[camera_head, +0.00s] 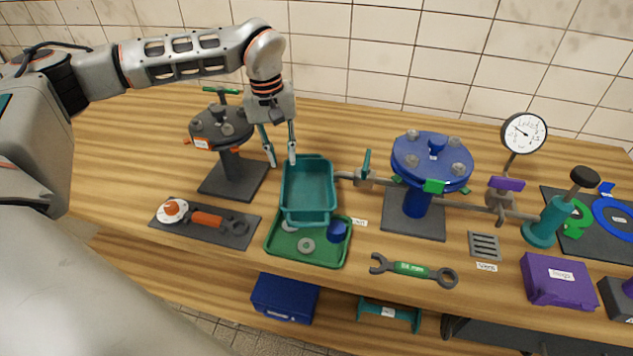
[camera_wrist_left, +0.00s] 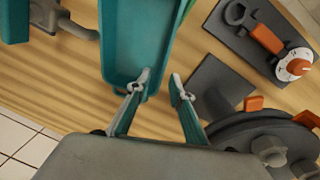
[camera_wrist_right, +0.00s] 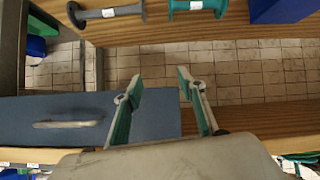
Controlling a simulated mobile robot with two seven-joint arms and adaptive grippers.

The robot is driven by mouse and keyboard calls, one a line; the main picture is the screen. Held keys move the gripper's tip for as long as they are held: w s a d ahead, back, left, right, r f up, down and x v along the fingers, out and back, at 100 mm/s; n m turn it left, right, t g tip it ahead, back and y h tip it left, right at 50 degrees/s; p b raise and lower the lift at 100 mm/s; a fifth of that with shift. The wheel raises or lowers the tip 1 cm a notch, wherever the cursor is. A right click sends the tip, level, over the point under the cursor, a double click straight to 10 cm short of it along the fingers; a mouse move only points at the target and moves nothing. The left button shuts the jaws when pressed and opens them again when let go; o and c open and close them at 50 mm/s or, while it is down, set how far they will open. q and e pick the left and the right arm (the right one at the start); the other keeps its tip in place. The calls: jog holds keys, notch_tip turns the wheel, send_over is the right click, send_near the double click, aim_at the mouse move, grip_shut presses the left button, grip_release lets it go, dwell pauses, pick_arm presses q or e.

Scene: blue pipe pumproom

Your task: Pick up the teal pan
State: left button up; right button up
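The teal pan (camera_head: 308,187) is an open rectangular tray with raised walls in the middle of the workbench. Its near end overlaps the green tray (camera_head: 272,247). My left gripper (camera_head: 281,163) is open at the pan's far left corner. In the left wrist view, the pan (camera_wrist_left: 135,45) lies beyond the open fingers of my left gripper (camera_wrist_left: 160,82). One finger overlaps the pan's end wall and the other is outside it; contact cannot be told. My right gripper (camera_wrist_right: 152,82) is open and empty, away from the pan, above a blue drawer-like front.
A grey flange stand (camera_head: 232,185) is close left of my left gripper. A blue flange stand (camera_head: 416,200) with a pipe and teal valve is right of the pan. An orange-handled tool (camera_head: 208,219) lies on a dark mat. A green wrench (camera_head: 412,269) lies in front.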

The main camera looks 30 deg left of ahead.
aim_at(285, 176)
pick_arm(q)
jog(key=f, duration=0.6)
jog(key=shift+s+d+f, duration=0.35)
jog(key=shift+f, duration=0.25)
grip_shut()
pick_arm(e)
jog(key=shift+s, duration=0.5)
pick_arm(q)
jog(key=shift+w, duration=0.1)
